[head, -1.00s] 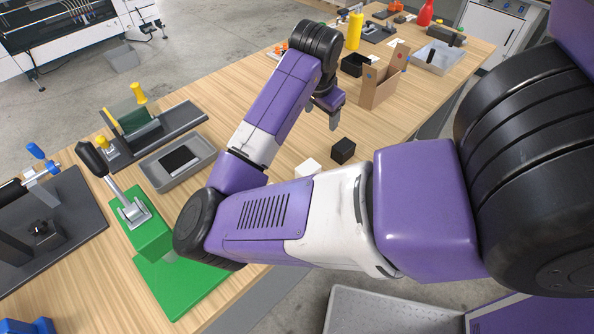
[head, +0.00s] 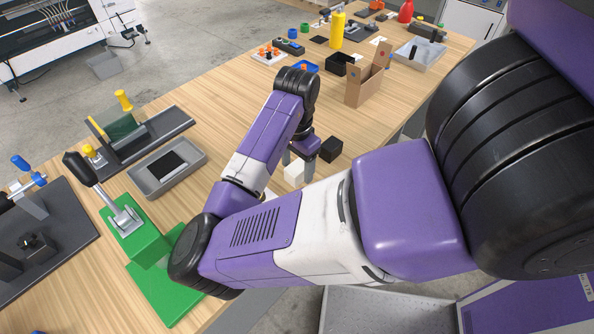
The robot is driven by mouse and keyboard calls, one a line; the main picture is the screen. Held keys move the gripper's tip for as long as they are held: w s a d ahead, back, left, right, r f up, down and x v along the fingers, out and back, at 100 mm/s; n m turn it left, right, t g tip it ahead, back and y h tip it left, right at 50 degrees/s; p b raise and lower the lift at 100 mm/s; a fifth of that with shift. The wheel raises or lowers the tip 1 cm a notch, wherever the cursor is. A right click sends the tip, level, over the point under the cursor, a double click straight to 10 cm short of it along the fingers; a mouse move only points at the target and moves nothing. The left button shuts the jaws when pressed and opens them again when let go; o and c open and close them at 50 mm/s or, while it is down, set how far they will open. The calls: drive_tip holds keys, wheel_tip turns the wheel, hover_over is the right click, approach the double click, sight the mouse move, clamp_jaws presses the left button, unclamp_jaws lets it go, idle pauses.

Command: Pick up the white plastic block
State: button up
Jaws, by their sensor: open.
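The white plastic block (head: 294,174) sits on the wooden table in the head view, partly hidden by my arm. My gripper (head: 298,160) is open, pointing down at the block. One finger shows at the block's left and the other at its upper right. I cannot tell whether the fingers are around the block or only above it.
A cardboard box (head: 366,84) stands behind the black block. A grey tray (head: 168,168) with a dark plate and a green lever press (head: 140,238) are at the left. A yellow bottle (head: 337,30) stands farther back.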

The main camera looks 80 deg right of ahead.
drive_tip(key=shift+f, duration=0.4)
drive_tip(key=shift+c, duration=0.4)
clamp_jaws()
drive_tip(key=shift+r, duration=0.2)
